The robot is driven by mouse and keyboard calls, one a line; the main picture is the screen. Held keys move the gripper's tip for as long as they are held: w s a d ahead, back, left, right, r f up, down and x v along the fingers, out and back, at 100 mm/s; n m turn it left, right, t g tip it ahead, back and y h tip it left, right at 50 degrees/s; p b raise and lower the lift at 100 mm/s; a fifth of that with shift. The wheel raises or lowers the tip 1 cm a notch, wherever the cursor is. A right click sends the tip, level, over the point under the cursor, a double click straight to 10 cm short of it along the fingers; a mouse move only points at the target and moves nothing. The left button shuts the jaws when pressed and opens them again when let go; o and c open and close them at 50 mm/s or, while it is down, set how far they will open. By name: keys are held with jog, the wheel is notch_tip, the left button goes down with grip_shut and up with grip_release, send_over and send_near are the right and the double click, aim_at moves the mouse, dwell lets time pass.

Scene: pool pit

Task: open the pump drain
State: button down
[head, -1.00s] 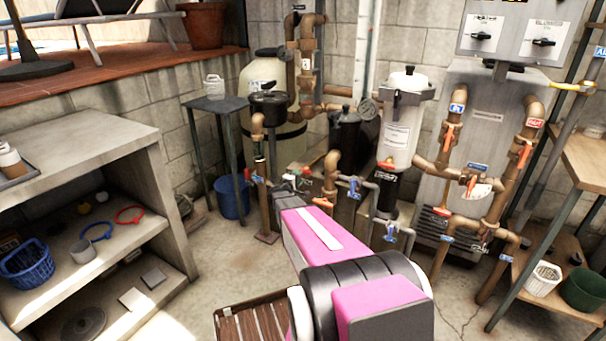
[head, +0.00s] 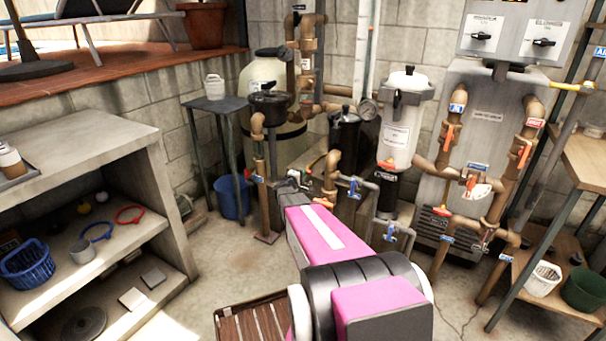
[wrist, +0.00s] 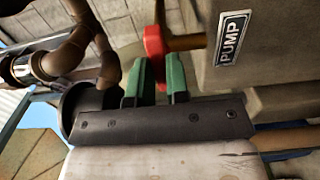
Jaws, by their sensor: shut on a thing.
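The PUMP label (wrist: 232,38) is on a beige body in the wrist view. Beside it is a red handle (wrist: 154,48) on a brass-coloured stem. My gripper (wrist: 161,70) has its two green fingers on either side of the handle's lower part and is shut on it. In the head view my gripper (head: 296,184) is at the far end of my pink arm, low among the pipes left of the white filter housing. The contact is too small to make out there.
Brown pipes with coloured valve handles crowd the right, around the white filter housing (head: 407,125). A small table (head: 215,104) and blue bucket (head: 232,197) stand left of my gripper. A concrete shelf (head: 80,150) is at far left.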

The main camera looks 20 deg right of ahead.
jog(key=n, duration=1.8)
jog(key=shift+n, duration=0.3)
jog(key=c, duration=1)
grip_release()
jog(key=v, duration=0.7)
